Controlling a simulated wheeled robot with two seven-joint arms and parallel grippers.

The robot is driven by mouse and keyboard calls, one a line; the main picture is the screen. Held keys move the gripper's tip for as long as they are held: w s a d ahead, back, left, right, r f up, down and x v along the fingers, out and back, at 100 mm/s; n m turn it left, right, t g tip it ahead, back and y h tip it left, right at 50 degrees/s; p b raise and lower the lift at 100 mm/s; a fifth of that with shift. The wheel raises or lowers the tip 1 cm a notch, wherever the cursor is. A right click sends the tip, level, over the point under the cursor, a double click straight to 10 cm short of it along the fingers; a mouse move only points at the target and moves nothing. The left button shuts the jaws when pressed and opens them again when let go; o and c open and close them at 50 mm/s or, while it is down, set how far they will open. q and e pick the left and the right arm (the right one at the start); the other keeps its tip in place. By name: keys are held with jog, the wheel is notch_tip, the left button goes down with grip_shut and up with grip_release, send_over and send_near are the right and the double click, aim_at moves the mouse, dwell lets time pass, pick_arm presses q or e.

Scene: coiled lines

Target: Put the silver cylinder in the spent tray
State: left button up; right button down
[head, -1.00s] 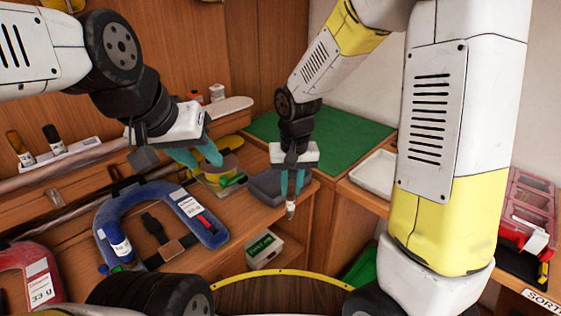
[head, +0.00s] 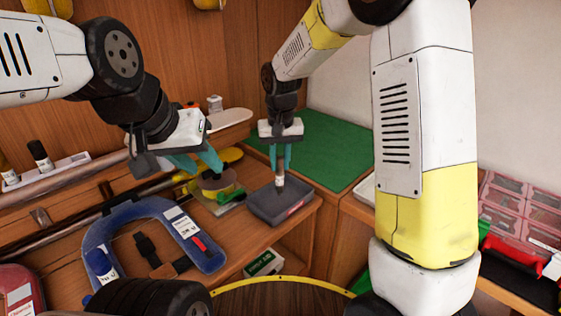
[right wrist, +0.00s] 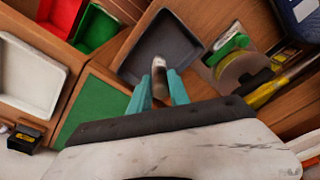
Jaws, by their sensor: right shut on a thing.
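My right gripper (head: 280,160) is shut on a small silver cylinder (head: 279,182) with a pale band, held upright between its teal fingers. In the right wrist view the cylinder (right wrist: 159,70) sticks out past the fingertips (right wrist: 158,90) over a dark grey tray (right wrist: 182,43). In the head view this tray (head: 262,208) lies on the wooden bench, with a red label on its front; its lettering is too small to read. The cylinder's lower end is over the tray; I cannot tell whether it touches the floor. My left gripper (head: 197,164) is open and empty, left of the tray.
A yellow roll and green item (right wrist: 238,70) lie beside the tray. A blue horseshoe-shaped piece (head: 125,218) lies at the front left. A green mat (head: 325,145) covers the surface behind and right. A white tray (right wrist: 30,72) and red and green bins (right wrist: 98,28) show in the right wrist view.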

aim_at(280, 177)
jog(key=shift+w, duration=0.55)
jog(key=shift+w+d+f, duration=0.1)
jog(key=shift+w+f, duration=0.05)
jog(key=shift+f, duration=0.75)
jog(key=shift+w+f, duration=0.1)
jog(key=shift+f, duration=0.9)
jog(key=c, duration=1.2)
grip_release()
jog(key=shift+c, duration=0.2)
